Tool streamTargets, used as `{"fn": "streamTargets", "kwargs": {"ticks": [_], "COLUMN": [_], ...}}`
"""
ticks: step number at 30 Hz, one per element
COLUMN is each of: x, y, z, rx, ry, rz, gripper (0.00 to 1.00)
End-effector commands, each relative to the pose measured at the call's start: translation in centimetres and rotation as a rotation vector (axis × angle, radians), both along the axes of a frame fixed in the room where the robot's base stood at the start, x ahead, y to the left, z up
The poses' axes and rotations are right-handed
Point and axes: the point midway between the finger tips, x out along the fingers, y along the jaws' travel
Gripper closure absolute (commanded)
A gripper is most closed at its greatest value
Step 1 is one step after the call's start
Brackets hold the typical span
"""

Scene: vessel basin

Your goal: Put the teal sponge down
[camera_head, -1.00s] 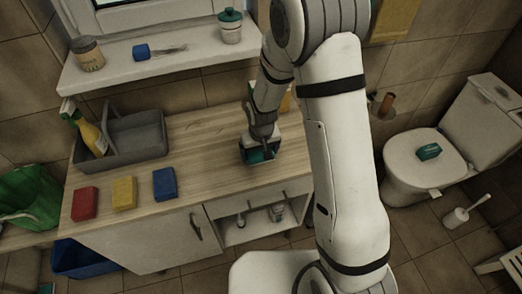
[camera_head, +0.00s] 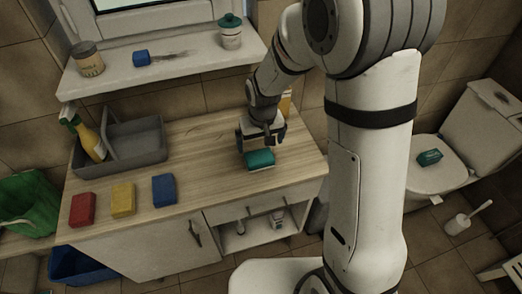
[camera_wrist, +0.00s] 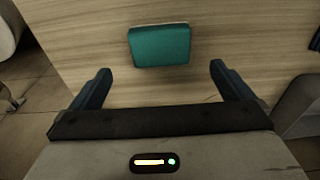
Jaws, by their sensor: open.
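The teal sponge (camera_head: 260,160) lies flat on the wooden counter (camera_head: 215,158), near its right part. In the wrist view the teal sponge (camera_wrist: 160,46) lies ahead of my fingertips, with bare wood between. My gripper (camera_head: 261,139) is above and just behind the sponge in the head view. In the wrist view my gripper (camera_wrist: 161,72) has its two fingers wide apart with nothing between them. Another teal sponge (camera_head: 430,157) lies on the closed toilet lid (camera_head: 435,177) at the right.
Red (camera_head: 82,209), yellow (camera_head: 123,199) and blue (camera_head: 164,189) sponges stand in a row along the counter's front left. A grey caddy (camera_head: 135,146) with a spray bottle (camera_head: 88,138) is at the back left. The counter's middle is clear.

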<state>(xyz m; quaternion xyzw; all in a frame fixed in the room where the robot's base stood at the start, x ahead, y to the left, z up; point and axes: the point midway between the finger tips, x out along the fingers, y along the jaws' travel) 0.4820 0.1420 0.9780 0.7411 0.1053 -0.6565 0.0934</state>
Motion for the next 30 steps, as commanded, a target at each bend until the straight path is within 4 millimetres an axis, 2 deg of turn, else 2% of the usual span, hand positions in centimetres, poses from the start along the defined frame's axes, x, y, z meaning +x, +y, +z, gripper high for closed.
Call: {"fn": "streamTargets", "kwargs": {"ticks": [3,6,13,17,20,24,30], "x": [-0.1,-0.2,-0.4,-1.2,-2.9,-6.5,-12.5], "y": [0.0,-0.1,-0.3,-1.7,-3.9,-7.4,-11.4], "z": [1.8,2.7,3.4,5.3,8.1,12.0,15.7], "rx": [0.001,0.001,0.001,0.005,0.011,0.018,0.023], "ry": [-0.004,-0.002,-0.002,-0.017,-0.041,-0.079,-0.130], "rz": [0.000,0.000,-0.003,-0.026,-0.062,-0.122,-0.204], "gripper": [0.00,0.00,0.00,0.00,0.00,0.00,0.00]}}
